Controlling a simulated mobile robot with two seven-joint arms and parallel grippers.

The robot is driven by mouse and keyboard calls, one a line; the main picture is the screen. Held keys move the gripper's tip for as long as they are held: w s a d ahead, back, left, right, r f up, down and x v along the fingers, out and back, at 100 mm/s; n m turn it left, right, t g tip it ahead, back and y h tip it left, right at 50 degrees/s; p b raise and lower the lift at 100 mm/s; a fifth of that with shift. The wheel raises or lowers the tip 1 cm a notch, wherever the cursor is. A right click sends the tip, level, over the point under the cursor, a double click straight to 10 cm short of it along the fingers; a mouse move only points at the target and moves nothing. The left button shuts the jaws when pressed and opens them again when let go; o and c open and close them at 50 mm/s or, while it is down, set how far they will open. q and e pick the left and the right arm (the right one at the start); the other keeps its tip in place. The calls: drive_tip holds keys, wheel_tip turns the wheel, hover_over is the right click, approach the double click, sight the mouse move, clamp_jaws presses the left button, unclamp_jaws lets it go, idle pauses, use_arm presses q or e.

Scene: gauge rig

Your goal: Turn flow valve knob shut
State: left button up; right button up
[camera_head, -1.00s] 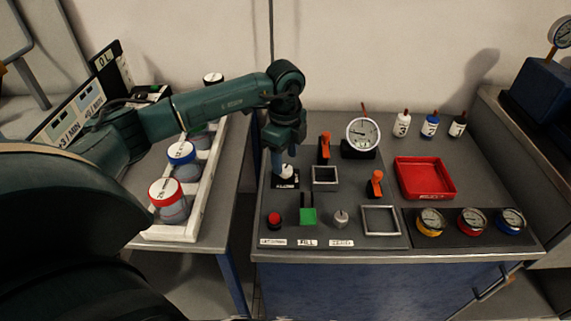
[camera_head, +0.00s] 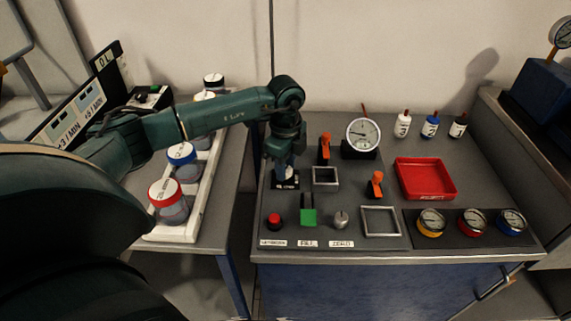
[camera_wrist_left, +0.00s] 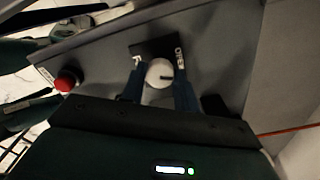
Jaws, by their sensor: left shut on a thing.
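The flow valve knob is a white round knob with a dark mark on a black base. In the left wrist view the knob (camera_wrist_left: 160,73) sits between the two fingers of my left gripper (camera_wrist_left: 158,80), which is shut on it. In the head view my left gripper (camera_head: 285,170) reaches down onto the knob, at the back left of the grey panel. The gripper mostly hides the knob there, and the labelled black base (camera_head: 286,182) shows below. My right gripper is not in view.
Close by are a square frame (camera_head: 325,177), an orange lever (camera_head: 325,148), a dial gauge (camera_head: 362,134), a red button (camera_head: 274,220) and a green switch (camera_head: 308,216). A red tray (camera_head: 425,178) lies to the right. A white rack (camera_head: 170,234) with several capped jars stands left.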

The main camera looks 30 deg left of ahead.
use_arm(q)
drive_tip(key=shift+c, duration=1)
drive_tip(key=m, duration=0.3)
drive_tip(key=shift+m, duration=0.3)
drive_tip(key=m, duration=0.3)
drive_tip(key=shift+m, duration=0.3)
drive_tip(key=m, duration=0.4)
drive_tip(key=shift+m+b, duration=0.3)
drive_tip(key=shift+m, duration=1)
